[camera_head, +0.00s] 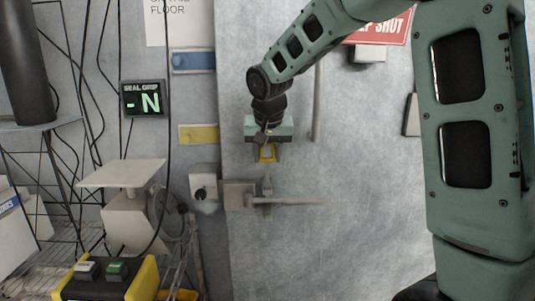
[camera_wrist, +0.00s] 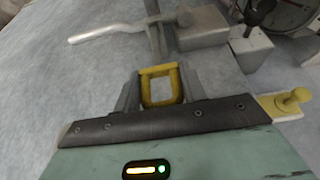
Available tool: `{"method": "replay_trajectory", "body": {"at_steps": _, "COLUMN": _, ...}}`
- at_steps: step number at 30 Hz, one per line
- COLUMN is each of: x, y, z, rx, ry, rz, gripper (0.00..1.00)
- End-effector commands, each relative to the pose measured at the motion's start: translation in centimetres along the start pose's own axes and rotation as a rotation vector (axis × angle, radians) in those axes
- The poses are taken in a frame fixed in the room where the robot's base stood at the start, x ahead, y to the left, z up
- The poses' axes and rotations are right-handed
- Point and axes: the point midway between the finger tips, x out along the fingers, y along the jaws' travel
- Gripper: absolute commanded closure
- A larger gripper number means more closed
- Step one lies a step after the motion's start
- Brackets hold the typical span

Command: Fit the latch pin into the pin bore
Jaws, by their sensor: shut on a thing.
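My gripper (camera_head: 267,153) is shut on the yellow loop handle of the latch pin (camera_wrist: 160,71), in front of the freezer door. The loop shows between the fingers in the wrist view, where my gripper (camera_wrist: 158,90) fills the lower middle. A grey shaft-like piece (camera_wrist: 154,35) lies in line with the loop, towards the latch; I cannot tell whether it all belongs to the pin. The grey latch block (camera_head: 240,194) with its lever (camera_head: 295,201) is just below my gripper in the head view. The pin bore is not clearly visible, nor whether the pin tip touches anything.
A grey bracket with a dark opening (camera_head: 203,187) sits left of the latch block. A vertical door bar (camera_head: 317,102) stands right. The door's lower right is clear.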

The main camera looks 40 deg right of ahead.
Motion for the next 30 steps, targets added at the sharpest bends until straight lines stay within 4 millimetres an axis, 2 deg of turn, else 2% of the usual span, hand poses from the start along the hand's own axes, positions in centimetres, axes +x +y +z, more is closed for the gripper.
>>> {"method": "replay_trajectory", "body": {"at_steps": 30, "x": 2.0, "y": 0.0, "z": 0.9, "rx": 0.000, "ry": 0.000, "rz": 0.000, "gripper": 0.86}}
